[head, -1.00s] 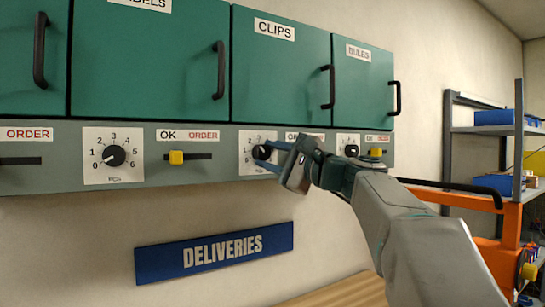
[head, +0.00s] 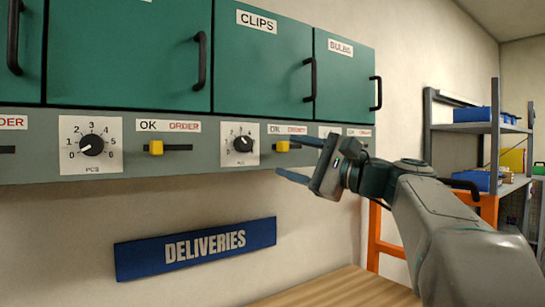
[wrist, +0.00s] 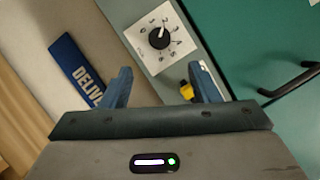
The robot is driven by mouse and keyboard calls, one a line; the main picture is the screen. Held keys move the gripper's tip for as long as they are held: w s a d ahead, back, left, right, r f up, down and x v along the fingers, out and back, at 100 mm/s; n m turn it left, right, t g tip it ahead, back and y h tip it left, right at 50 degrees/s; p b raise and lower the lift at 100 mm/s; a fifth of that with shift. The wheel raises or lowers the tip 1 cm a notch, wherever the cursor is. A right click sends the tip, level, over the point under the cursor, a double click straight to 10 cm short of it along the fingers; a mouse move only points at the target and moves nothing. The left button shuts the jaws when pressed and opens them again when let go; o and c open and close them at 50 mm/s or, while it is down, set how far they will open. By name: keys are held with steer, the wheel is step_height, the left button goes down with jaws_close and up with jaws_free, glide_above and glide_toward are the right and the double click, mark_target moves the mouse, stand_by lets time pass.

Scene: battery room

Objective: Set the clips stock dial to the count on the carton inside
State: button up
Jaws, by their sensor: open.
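The clips cabinet (head: 262,70) is a shut green door labelled CLIPS; its inside and any carton are hidden. The clips dial (head: 240,146) is a black knob on a white numbered plate below it. It also shows in the wrist view (wrist: 158,39), ahead of the fingertips. A white mark shows on the knob, but I cannot surely read its number. My gripper (head: 287,157) is open and empty, to the right of the dial and apart from it. Its two blue fingers also show in the wrist view (wrist: 160,76).
A yellow slider (head: 282,146) sits right of the clips dial, near my upper finger. Another dial (head: 91,145) and slider (head: 156,148) are to the left. The bulbs cabinet (head: 343,75) is shut. A DELIVERIES sign (head: 196,248) hangs below, above a wooden surface (head: 340,287).

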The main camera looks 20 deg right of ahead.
steer(key=shift+v, duration=1.65)
steer(key=s+a+f+n+g+h+p, duration=0.25)
steer(key=a+f+g, duration=0.2)
steer(key=f, duration=0.65)
steer(key=s+a+f+n+g+h+p, duration=0.1)
steer(key=a+f+n+g+h+p, duration=0.2)
steer(key=a+f, duration=0.5)
steer(key=s+d+f+n+g+h+p, duration=0.1)
steer(key=s+f+n+g+h, duration=0.1)
steer(key=s+f+n, duration=0.3)
steer(key=s+d+f+n+g+h+p, duration=0.1)
steer(key=s+f+n+h, duration=0.4)
steer(key=f, duration=0.9)
steer(key=s+d+g, duration=0.1)
steer(key=s+g, duration=0.1)
steer(key=s, duration=0.1)
steer(key=shift+s+f+g, duration=0.2)
steer(key=shift+g, duration=0.15)
